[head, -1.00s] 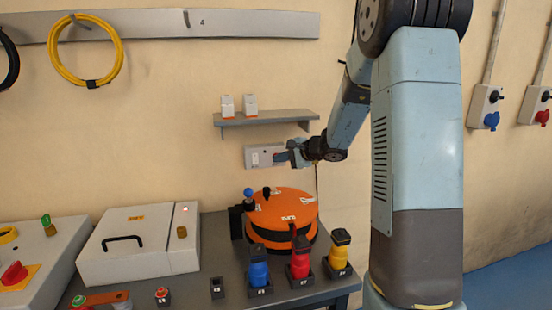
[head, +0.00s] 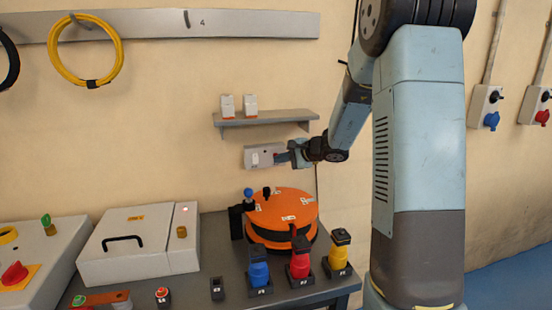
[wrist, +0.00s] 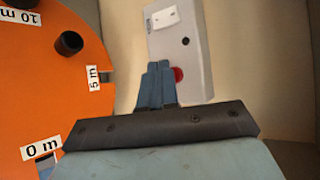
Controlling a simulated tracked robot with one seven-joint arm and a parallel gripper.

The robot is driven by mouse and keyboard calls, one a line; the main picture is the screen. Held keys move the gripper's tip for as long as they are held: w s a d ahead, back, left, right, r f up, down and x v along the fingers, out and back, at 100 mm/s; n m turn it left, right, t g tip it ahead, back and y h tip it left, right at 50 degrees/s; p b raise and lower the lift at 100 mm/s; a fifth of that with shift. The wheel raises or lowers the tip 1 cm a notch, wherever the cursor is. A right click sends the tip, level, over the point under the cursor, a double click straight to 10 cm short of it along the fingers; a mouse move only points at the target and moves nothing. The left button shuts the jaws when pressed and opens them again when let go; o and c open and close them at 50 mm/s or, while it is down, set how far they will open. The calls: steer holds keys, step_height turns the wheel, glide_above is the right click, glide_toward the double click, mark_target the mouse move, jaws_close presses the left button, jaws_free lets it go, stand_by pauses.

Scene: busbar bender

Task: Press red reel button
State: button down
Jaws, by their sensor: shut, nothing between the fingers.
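The red button (wrist: 178,75) is on a grey wall box (wrist: 180,50), partly hidden behind my fingers. In the head view the box (head: 262,156) is on the wall under a small shelf. My gripper (wrist: 157,66) is shut and empty, its fingertips at the left side of the button in the wrist view. I cannot tell whether they touch it. In the head view my gripper (head: 283,157) reaches the box from the right and covers most of the button. The orange reel (head: 284,206) is on the bench below; its 0 m, 5 m and 10 m labels show in the wrist view.
The shelf (head: 265,119) with two small white boxes is just above my gripper. Blue (head: 258,270), red (head: 300,262) and yellow (head: 340,255) handled pieces stand at the bench's front. A grey case (head: 138,245) is at the left.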

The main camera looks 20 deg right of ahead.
steer(key=shift+s, duration=3)
steer(key=shift+s, duration=0.1)
steer(key=s+a+r+n+g+h, duration=0.1)
steer(key=s+a+r+n+g, duration=0.2)
steer(key=s, duration=0.5)
steer(key=s+a+r+n+g, duration=0.25)
steer(key=s+a+n, duration=0.25)
steer(key=s, duration=0.4)
steer(key=s+d+r+n+h, duration=0.1)
steer(key=s+d+n+h, duration=0.2)
steer(key=s, duration=0.5)
steer(key=s+d+r+n+t+h, duration=0.1)
steer(key=s+d+h, duration=0.3)
steer(key=s, duration=0.4)
steer(key=shift+s+d+r+n, duration=0.15)
steer(key=shift+s+r+n, duration=0.2)
steer(key=shift+r+n, duration=0.45)
